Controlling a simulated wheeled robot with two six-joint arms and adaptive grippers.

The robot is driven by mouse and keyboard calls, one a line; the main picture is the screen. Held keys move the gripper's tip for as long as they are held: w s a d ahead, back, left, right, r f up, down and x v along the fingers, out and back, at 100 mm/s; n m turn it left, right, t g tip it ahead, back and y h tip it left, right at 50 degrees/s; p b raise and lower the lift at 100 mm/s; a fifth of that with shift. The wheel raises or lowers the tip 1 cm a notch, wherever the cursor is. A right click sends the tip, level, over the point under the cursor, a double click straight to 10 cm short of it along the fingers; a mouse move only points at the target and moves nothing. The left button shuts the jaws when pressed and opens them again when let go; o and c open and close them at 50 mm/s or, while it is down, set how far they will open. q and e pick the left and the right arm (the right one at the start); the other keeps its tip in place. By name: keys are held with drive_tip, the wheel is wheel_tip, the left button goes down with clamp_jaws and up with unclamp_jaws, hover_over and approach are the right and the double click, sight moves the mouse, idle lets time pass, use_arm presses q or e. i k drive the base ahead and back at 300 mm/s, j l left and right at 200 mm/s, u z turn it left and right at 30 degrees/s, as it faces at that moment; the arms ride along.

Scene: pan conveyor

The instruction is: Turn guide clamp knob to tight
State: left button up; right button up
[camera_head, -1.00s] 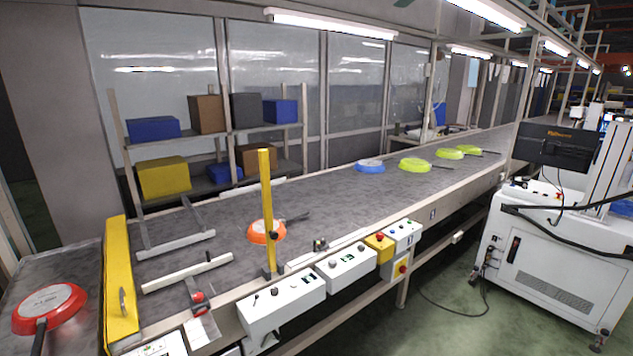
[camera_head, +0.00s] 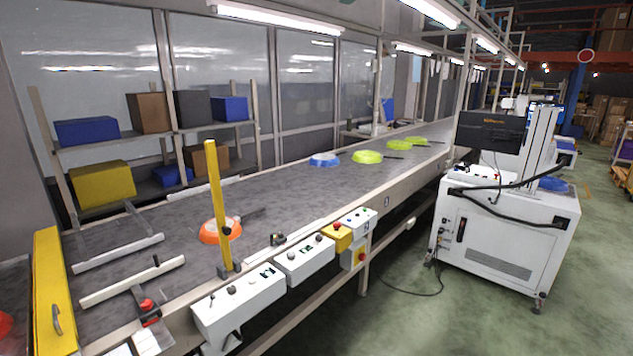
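A small red knob (camera_head: 147,305) sits on a dark clamp bracket at the near edge of the conveyor (camera_head: 285,190), at the lower left. I take it to be the guide clamp knob. A white guide rail (camera_head: 132,281) lies over the belt just behind it, with a short dark upright piece near its right end. A second white rail (camera_head: 118,253) lies farther across the belt. Whether the knob is tight or loose cannot be told at this size. Neither of my grippers is in view.
An orange pan (camera_head: 214,235), a blue pan (camera_head: 324,159) and several green pans (camera_head: 367,157) lie on the belt. A yellow post (camera_head: 217,205) and control boxes (camera_head: 240,306) line the near edge. A white machine cart (camera_head: 505,235) stands right. Green floor (camera_head: 400,320) between is mostly clear.

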sight(145, 306)
drive_tip(key=u, duration=1.3)
